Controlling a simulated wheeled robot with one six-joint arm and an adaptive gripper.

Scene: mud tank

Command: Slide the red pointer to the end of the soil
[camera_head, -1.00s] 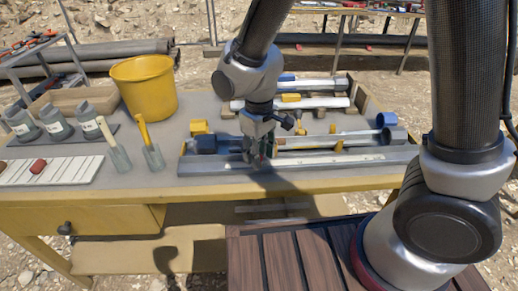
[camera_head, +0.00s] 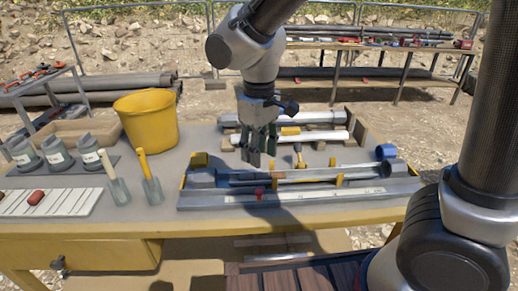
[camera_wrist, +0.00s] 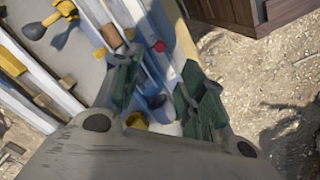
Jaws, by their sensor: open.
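The small red pointer (camera_head: 259,193) stands on the pale measuring rail (camera_head: 330,193) along the table's front, left of its middle. My gripper (camera_head: 259,157) is open and empty, pointing down above the tube and pointer, not touching the pointer. In the wrist view, its green fingers (camera_wrist: 165,95) are spread apart.
More tubes (camera_head: 325,117) lie in a rack behind. Two trowels (camera_head: 150,185), a yellow bucket (camera_head: 147,120) and several jars (camera_head: 55,152) are at left. The space above the rail's right part is clear.

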